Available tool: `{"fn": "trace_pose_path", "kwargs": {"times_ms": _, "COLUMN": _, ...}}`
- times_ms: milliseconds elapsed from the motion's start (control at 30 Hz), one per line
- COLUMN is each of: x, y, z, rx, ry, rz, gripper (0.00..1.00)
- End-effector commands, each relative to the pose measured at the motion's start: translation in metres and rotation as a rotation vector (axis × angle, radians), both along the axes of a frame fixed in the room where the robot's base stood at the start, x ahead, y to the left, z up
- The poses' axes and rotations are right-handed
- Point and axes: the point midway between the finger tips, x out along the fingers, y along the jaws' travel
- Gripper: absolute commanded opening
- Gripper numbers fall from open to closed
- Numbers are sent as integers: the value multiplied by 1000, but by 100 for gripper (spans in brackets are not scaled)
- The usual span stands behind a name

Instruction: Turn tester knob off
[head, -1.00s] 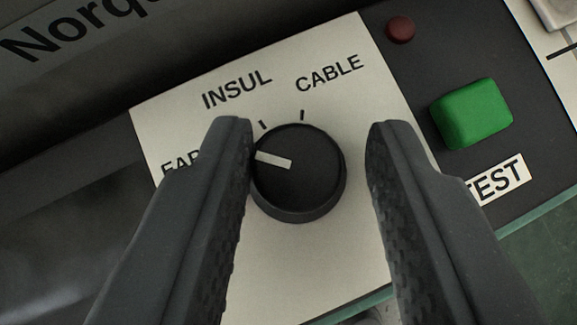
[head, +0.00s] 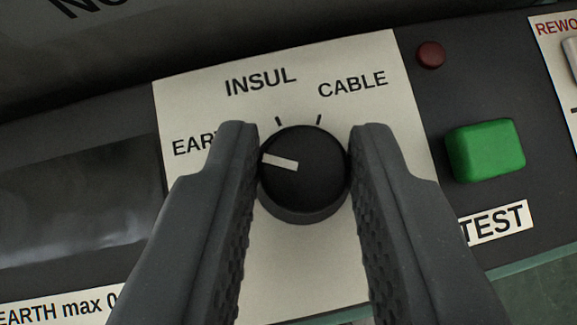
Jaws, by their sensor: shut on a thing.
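The tester knob (head: 305,185) is a round black dial with a white pointer line, in the middle of the head view. It sits on a pale label plate (head: 290,275) printed EARTH, INSUL and CABLE. The pointer line points left, toward the partly covered EARTH mark. My gripper (head: 303,165) is shut on the knob, with one dark ridged finger against its left side and the other against its right. The fingers hide parts of the plate on both sides. No off mark shows in the visible part of the plate.
A green TEST button (head: 485,150) stands right of the plate, close to my right finger. A small dark red lamp (head: 431,55) is above it. A dark display window (head: 80,210) lies to the left. A REWORK label is at the right edge.

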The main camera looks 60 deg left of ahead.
Motion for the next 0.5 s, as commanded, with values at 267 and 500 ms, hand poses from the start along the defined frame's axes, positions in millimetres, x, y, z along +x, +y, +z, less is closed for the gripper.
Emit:
{"fn": "trace_pose_path", "kwargs": {"times_ms": 267, "x": 8, "y": -8, "z": 3, "rx": 1, "ry": -8, "rz": 77, "gripper": 2}}
{"fn": "trace_pose_path", "kwargs": {"times_ms": 500, "x": 9, "y": -7, "z": 2, "rx": 1, "ry": -10, "rz": 195, "gripper": 2}}
